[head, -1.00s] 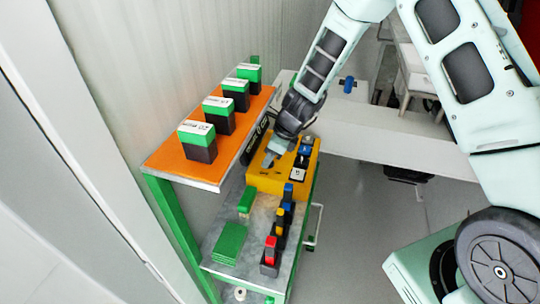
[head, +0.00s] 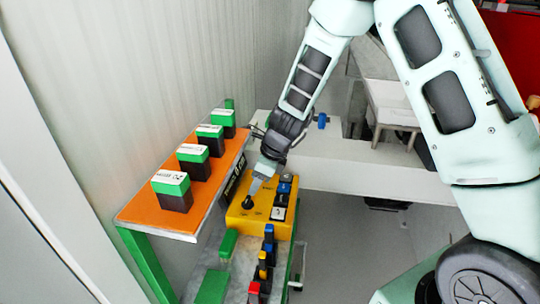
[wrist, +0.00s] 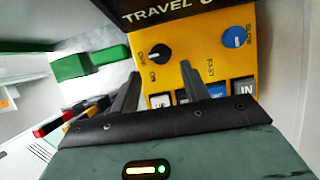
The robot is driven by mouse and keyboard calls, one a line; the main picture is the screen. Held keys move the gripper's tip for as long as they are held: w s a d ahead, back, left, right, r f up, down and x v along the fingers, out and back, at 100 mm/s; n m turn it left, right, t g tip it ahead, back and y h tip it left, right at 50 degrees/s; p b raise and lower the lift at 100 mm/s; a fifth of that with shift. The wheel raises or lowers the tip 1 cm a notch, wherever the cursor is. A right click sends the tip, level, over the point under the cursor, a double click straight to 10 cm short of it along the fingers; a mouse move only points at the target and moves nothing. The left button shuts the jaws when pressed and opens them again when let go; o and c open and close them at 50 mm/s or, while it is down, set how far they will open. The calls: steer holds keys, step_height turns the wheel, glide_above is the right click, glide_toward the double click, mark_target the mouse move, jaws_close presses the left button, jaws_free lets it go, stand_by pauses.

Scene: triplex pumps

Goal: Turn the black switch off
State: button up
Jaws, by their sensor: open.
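The black switch (wrist: 160,54) is a round knob with a small white mark, on the face of a yellow control box (wrist: 197,70). Small ON and OFF labels are beside it; I cannot tell surely which one its mark faces. In the head view the black switch (head: 247,202) is near the left side of the yellow box (head: 240,218). My gripper (wrist: 162,72) is open and empty, one finger on either side of the switch's line, with tips a little short of it in the wrist view. In the head view my gripper (head: 254,188) is just above the switch.
A blue knob (wrist: 234,37) and several push buttons (wrist: 243,87) share the box face. A black "TRAVEL" sign (wrist: 160,8) borders it. An orange shelf (head: 208,200) with several green-and-black blocks stands left. Green blocks (head: 212,286) lie on the lower shelf.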

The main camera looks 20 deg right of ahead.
steer(key=v, duration=1)
steer(key=shift+r, duration=0.3)
steer(key=s+d+r+n+h, duration=0.15)
steer(key=s+d+n, duration=0.25)
steer(key=s+n, duration=0.65)
steer(key=s+d+r+n+h, duration=0.1)
steer(key=s+d+n+h, duration=0.35)
steer(key=n, duration=1.05)
steer(key=s+a+f+n+g+y+b, duration=0.1)
steer(key=s+a+f+n+b, duration=0.1)
steer(key=s+a+n, duration=0.2)
steer(key=s+a+f+n+g+y+b, duration=0.1)
steer(key=s+a+n+y+b, duration=0.1)
steer(key=s+a, duration=0.8)
steer(key=a+n+b, duration=0.1)
steer(key=a, duration=0.4)
steer(key=shift+a+f+n+g, duration=0.35)
steer(key=shift+g, duration=0.05)
